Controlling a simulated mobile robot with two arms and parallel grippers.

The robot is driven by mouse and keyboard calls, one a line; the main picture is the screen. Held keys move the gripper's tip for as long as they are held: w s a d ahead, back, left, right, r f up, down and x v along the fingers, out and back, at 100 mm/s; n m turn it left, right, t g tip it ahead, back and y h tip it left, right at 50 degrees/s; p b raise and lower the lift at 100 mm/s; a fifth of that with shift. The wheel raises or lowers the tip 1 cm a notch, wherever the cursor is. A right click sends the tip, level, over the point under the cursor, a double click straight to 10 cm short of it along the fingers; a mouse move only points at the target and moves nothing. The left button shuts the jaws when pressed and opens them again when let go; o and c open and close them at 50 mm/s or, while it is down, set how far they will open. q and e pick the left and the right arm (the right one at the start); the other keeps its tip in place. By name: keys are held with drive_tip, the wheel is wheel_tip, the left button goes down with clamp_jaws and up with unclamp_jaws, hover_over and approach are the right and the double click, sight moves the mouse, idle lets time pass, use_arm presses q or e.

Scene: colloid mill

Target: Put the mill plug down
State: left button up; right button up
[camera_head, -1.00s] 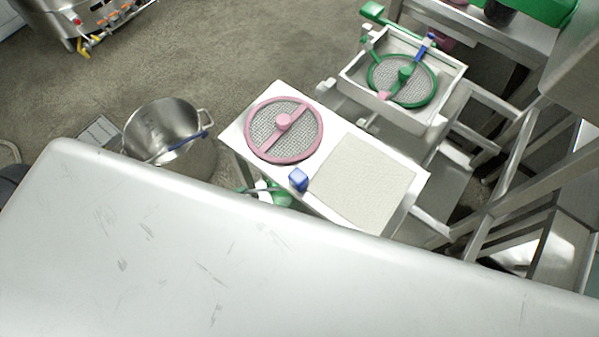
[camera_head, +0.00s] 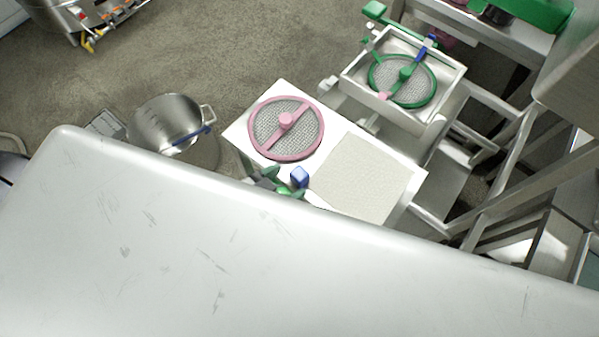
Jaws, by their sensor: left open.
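A small blue block (camera_head: 299,177), which I take to be the mill plug, stands on the near edge of a white table (camera_head: 241,128). It is apart from the pink-rimmed round sieve and beside the pale mat. My left gripper (camera_head: 275,184), dark and green, is open at the table's near edge, just left of the blue block. I see no clear contact between them. A large pale surface in the foreground hides the rest of the left arm. My right gripper is out of view.
The pink sieve (camera_head: 287,128) and the pale mat (camera_head: 360,177) cover most of the table. A white tray (camera_head: 368,94) with a green sieve (camera_head: 403,80) stands behind it. A steel pot (camera_head: 168,122) stands on the floor at left. Steel frames crowd the right.

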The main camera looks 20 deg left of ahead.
sight(294, 179)
use_arm(q)
drive_tip(key=p+x, duration=0.1)
drive_tip(key=x, duration=0.3)
drive_tip(key=shift+w+d+f, duration=0.1)
drive_tip(key=shift+w+d, duration=0.2)
drive_tip(key=c, duration=1.1)
